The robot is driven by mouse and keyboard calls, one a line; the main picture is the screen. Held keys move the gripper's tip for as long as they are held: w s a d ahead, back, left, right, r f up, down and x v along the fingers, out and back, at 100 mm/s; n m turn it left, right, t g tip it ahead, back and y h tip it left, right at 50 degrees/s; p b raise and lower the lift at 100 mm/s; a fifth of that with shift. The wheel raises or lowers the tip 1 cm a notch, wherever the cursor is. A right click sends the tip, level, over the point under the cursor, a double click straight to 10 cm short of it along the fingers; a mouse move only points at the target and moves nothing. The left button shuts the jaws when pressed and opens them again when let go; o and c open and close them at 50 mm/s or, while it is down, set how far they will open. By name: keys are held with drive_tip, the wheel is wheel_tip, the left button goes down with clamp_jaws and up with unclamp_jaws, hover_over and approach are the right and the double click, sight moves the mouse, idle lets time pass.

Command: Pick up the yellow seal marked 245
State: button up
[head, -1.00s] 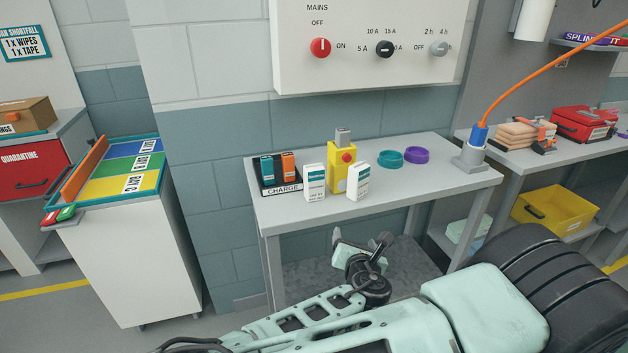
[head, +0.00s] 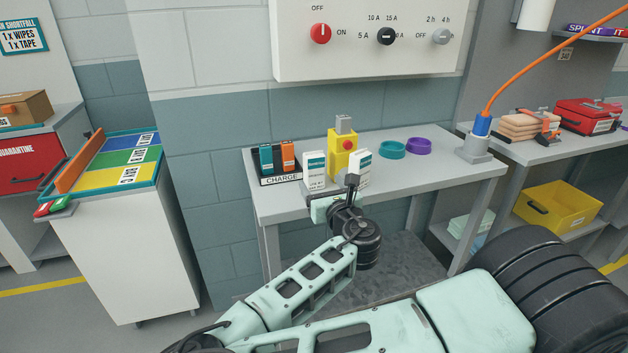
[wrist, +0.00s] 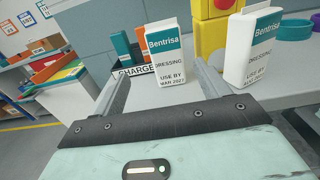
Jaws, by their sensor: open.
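I see no yellow seal marked 245 in either view. My gripper (head: 335,196) is open at the front edge of the grey table, in front of two white dressing cartons. In the wrist view, my gripper's fingers (wrist: 163,76) point toward the left carton (wrist: 164,52), which stands beyond them with nothing held between. The right carton (wrist: 249,48) stands outside the right finger. In the head view, my gripper partly hides the right carton (head: 360,165). A yellow box with a red button (head: 342,150) stands behind the cartons.
A black charging tray (head: 280,180) with teal and orange units is at the table's left. A teal ring (head: 392,150) and purple ring (head: 419,146) lie right of the yellow box. A grey socket with an orange cable (head: 474,150) stands at the right. The table's front right is clear.

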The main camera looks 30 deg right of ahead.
sight(316, 170)
drive_tip(key=b, duration=0.2)
drive_tip(key=w+b, duration=0.1)
drive_tip(key=b, duration=0.2)
drive_tip(key=shift+w+d+f+b, duration=0.1)
drive_tip(key=shift+d+f+b, duration=0.1)
drive_tip(key=shift+f+b, duration=0.1)
drive_tip(key=shift+d+b, duration=0.2)
drive_tip(key=shift+b, duration=0.95)
drive_tip(key=shift+d+b, duration=0.2)
drive_tip(key=shift+b, duration=0.35)
drive_tip(key=x, duration=0.4)
drive_tip(key=shift+w+r, duration=0.1)
drive_tip(key=shift+r, duration=0.25)
drive_tip(key=shift+x, duration=2.95)
drive_tip(key=shift+d, duration=0.1)
drive_tip(key=c, duration=1.1)
